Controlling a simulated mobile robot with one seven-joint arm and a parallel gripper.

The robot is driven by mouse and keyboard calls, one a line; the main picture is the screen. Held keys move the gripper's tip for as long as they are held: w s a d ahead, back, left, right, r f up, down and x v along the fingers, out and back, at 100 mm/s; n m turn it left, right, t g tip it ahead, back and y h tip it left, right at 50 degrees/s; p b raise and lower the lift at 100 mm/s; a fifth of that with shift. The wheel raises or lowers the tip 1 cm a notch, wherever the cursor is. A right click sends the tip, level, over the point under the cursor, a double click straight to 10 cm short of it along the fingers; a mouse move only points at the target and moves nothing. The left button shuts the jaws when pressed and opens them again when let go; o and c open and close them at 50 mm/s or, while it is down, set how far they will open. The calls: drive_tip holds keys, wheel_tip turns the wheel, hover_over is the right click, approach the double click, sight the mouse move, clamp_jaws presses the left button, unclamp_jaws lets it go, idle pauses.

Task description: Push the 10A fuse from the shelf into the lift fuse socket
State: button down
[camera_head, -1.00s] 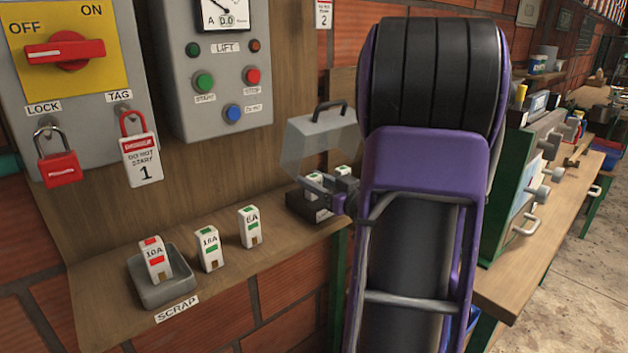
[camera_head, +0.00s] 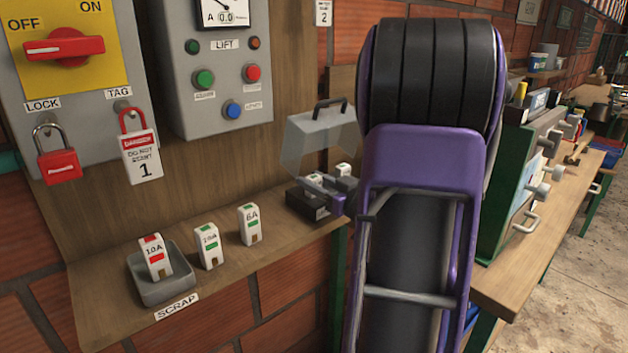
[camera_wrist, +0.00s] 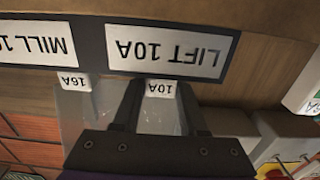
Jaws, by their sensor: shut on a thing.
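A white fuse marked 10A (camera_wrist: 160,89) sits between my gripper's two dark fingers in the wrist view. My gripper (camera_wrist: 159,98) is shut on it, just below the label LIFT 10A (camera_wrist: 172,51), which appears upside down. In the head view my gripper (camera_head: 327,184) is at the black fuse box (camera_head: 305,207) at the shelf's right end. The lift socket is hidden, so I cannot tell how deep the fuse sits. A neighbouring fuse marked 16A (camera_wrist: 74,83) is under the MILL label (camera_wrist: 37,44).
The box's clear cover (camera_head: 318,140) stands raised. A red-marked 10A fuse (camera_head: 155,256) sits in the scrap tray (camera_head: 168,293). Two green-marked fuses, the middle one (camera_head: 208,246) and the 6A one (camera_head: 249,224), stand on the wooden shelf (camera_head: 232,271). The lift panel (camera_head: 220,125) is above.

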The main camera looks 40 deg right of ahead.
drive_tip(key=shift+c, duration=1.8)
unclamp_jaws()
drive_tip(key=shift+s, duration=0.1)
drive_tip(key=s+d+p, duration=0.1)
drive_tip(key=s, duration=1.6)
drive_tip(key=shift+d, duration=0.15)
drive_tip(key=shift+s, duration=0.1)
